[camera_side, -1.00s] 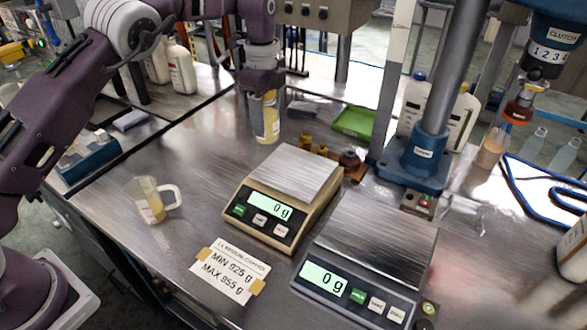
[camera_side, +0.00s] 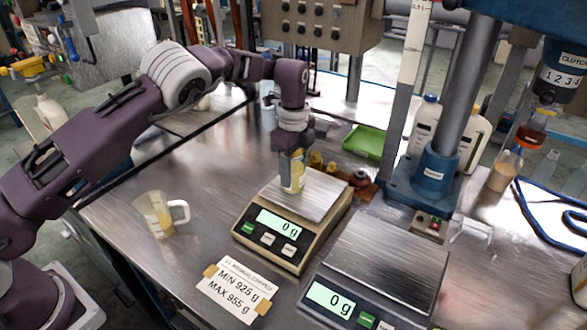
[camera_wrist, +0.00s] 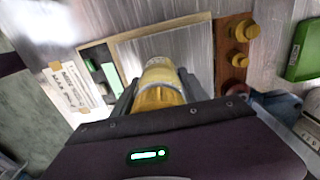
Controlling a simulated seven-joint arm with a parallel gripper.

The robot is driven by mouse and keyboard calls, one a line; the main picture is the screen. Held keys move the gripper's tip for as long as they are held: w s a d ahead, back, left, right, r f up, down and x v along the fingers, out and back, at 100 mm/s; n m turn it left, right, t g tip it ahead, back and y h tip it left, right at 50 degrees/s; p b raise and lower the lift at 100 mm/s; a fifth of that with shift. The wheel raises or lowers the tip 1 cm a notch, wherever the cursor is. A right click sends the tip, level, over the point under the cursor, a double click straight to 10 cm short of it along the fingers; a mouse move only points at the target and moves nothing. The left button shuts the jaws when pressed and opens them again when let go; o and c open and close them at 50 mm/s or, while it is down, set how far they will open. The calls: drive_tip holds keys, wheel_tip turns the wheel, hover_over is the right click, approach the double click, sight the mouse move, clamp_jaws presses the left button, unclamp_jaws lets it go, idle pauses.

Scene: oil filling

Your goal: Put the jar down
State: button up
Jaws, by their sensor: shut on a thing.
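My gripper (camera_side: 293,172) is shut on a jar (camera_side: 298,178) with yellow contents. In the side view the jar is upright over the back left part of the beige scale's metal plate (camera_side: 322,203). The scale's display (camera_side: 279,223) reads 0 g. I cannot tell whether the jar's bottom touches the plate. In the wrist view the jar (camera_wrist: 160,85) is between my fingers, with the plate (camera_wrist: 195,45) behind it. The fingers hide part of the jar.
A grey scale (camera_side: 385,262), also at 0 g, stands at the front right. A measuring cup (camera_side: 155,215) with yellow liquid stands at left. A wooden block with brass weights (camera_side: 316,160) is close behind the plate. A blue press stand (camera_side: 425,185) is at right.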

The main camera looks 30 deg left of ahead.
drive_tip(key=o, duration=1.5)
drive_tip(key=shift+f, duration=0.1)
wheel_tip(320, 180, up, 12)
drive_tip(key=shift+r, duration=0.15)
drive_tip(key=s+a+r+n+t+h, duration=0.1)
drive_tip(key=s+a+r+n+t, duration=0.35)
drive_tip(key=s+r+n, duration=0.85)
drive_tip(key=s+f+n, duration=0.1)
drive_tip(key=s, duration=0.8)
drive_tip(key=s+a+f+n, duration=0.1)
drive_tip(key=s+n, duration=0.1)
drive_tip(key=s, duration=0.6)
drive_tip(key=s+f+n+t+y, duration=0.1)
drive_tip(key=s+n, duration=0.1)
drive_tip(key=s, duration=0.7)
drive_tip(key=shift+s+a+f, duration=0.25)
drive_tip(key=shift+s, duration=0.05)
